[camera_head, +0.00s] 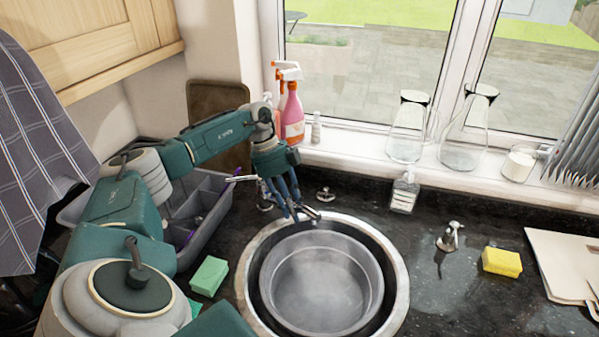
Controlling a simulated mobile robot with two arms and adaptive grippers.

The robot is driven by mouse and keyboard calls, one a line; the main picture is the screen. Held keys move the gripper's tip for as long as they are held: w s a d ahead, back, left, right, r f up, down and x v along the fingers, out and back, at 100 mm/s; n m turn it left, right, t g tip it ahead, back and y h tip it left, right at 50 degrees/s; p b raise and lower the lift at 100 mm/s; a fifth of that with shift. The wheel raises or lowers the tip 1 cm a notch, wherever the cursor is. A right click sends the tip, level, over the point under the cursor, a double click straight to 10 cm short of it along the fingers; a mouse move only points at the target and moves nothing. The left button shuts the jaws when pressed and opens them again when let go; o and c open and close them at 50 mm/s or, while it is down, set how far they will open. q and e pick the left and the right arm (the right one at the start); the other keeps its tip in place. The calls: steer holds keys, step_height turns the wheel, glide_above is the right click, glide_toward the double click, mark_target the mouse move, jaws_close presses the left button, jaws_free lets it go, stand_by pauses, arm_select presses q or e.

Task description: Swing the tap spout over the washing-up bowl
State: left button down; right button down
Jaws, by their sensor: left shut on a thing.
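The grey washing-up bowl (345,318) sits inside the round metal-rimmed sink in the dark granite counter. The tap spout (311,213) is a small silver piece, mostly hidden by my left gripper; its visible end is by the far rim of the sink, at the back edge of the bowl. My left gripper (287,200) reaches in from the left, fingers pointing down, shut on the tap spout. How far the spout extends over the bowl is hard to tell. My right gripper is not in view.
A grey dish rack (208,226) stands left of the sink, with a green sponge (209,275) in front. A soap bottle (404,192), a small dispenser (449,237), a yellow sponge (501,261) and boards (560,262) are to the right. Glass vessels and a pink spray bottle (292,117) line the sill.

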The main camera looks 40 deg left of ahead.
arm_select(q)
steer(key=shift+s+a+r+m, duration=0.15)
steer(key=shift+s+a+m, duration=0.05)
steer(key=shift+s+m, duration=0.55)
steer(key=shift+s, duration=0.1)
steer(key=c, duration=1.4)
jaws_free()
steer(key=v, duration=1.2)
